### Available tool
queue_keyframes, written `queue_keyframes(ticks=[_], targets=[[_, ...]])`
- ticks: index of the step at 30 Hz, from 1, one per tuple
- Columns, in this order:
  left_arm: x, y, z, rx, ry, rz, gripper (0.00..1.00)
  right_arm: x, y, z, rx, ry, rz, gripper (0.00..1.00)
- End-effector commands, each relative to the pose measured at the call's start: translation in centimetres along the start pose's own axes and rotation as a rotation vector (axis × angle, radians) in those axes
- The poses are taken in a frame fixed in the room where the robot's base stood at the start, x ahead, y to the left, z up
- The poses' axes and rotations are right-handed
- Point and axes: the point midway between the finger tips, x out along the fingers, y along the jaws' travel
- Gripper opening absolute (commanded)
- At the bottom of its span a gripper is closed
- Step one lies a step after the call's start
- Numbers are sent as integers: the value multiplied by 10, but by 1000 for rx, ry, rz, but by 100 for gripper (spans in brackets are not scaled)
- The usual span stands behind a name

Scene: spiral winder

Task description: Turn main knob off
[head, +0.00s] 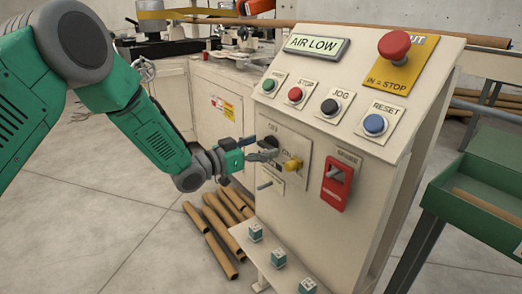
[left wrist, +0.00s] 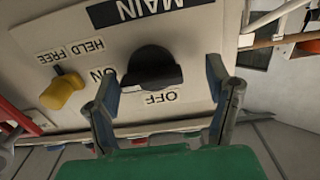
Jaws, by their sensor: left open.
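Contact with the knob is not clear. My right gripper is not in view.
A yellow knob (head: 292,164) with HELD and FREE labels sits close beside the main knob. A red switch (head: 336,184) is to its right. Push buttons and a red stop button (head: 394,45) are above. Cardboard tubes (head: 218,235) lie on the floor below.

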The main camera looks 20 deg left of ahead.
Motion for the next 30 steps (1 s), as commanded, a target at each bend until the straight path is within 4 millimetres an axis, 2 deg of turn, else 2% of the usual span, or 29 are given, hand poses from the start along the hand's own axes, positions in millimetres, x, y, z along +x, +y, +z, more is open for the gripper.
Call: queue_keyframes(ticks=[9, 13, 14, 30], targets=[[1, -2, 0, -2, 3, 1, 72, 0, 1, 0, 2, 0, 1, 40], [0, -4, 1, -5, 5, 1, 27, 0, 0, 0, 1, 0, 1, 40], [-1, -4, 1, -5, 4, 1, 22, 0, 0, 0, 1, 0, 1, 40], [-1, -3, 3, -12, -4, -1, 22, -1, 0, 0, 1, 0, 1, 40]])
